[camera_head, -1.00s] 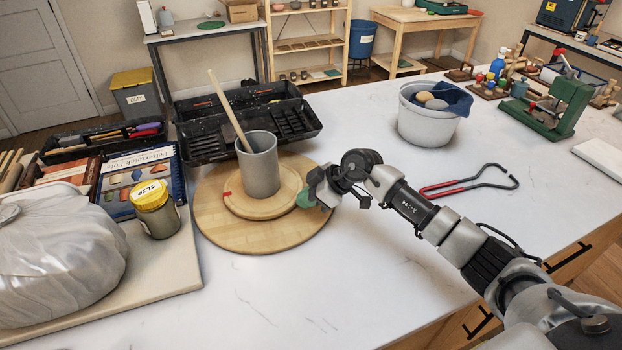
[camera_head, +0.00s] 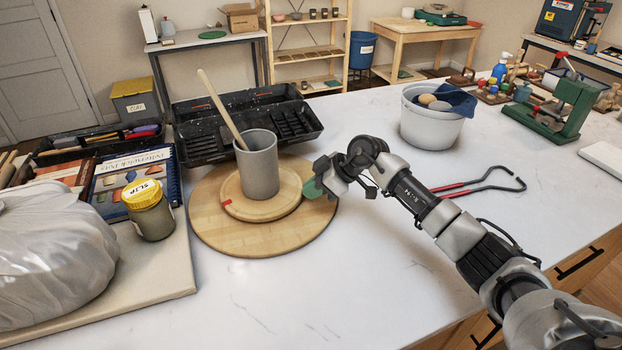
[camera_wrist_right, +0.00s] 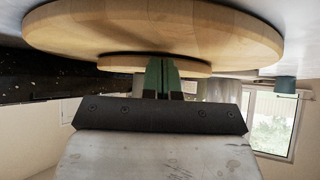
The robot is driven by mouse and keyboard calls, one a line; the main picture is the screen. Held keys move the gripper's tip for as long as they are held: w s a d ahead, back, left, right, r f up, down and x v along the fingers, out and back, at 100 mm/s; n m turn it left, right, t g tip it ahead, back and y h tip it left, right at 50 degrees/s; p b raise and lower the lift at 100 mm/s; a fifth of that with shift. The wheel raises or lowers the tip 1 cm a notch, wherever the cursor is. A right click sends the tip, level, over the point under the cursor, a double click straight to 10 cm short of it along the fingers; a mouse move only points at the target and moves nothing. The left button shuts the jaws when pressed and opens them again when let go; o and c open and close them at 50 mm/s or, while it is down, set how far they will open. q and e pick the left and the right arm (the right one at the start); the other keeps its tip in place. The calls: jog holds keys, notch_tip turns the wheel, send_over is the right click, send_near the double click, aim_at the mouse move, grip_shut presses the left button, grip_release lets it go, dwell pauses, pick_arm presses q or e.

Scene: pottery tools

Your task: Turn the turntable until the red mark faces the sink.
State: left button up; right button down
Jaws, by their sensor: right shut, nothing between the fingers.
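The turntable is a wide round wooden board (camera_head: 263,238) with a smaller wooden disc (camera_head: 265,213) on top. A small red mark (camera_head: 226,202) is on the disc's left edge, toward the front. A grey cup (camera_head: 258,167) with a wooden stick (camera_head: 221,108) stands on the disc. My right gripper (camera_head: 312,188) has green fingertips, shut and empty, at the right side of the disc, above the board. In the right wrist view its fingers (camera_wrist_right: 163,76) overlap the small disc's edge; I cannot tell if they touch. I see no sink. My left gripper is out of view.
Black tool trays (camera_head: 204,147) stand behind the turntable. A slip jar (camera_head: 150,212) and a plastic-wrapped lump (camera_head: 50,255) are at left. A white bucket (camera_head: 430,126) and red-handled tongs (camera_head: 480,184) lie to the right. The front counter is clear.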

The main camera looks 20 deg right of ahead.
jog(key=shift+w+d, duration=0.3)
jog(key=shift+w, duration=0.4)
jog(key=shift+w+d, duration=0.3)
jog(key=shift+w, duration=0.4)
jog(key=shift+w+d, duration=0.15)
jog(key=shift+w, duration=0.55)
jog(key=shift+r, duration=0.1)
jog(key=shift+d+r, duration=0.3)
jog(key=shift+d, duration=0.3)
jog(key=shift+s+d+r+p, duration=0.15)
jog(key=shift+d+p, duration=0.35)
jog(key=shift+d, duration=0.15)
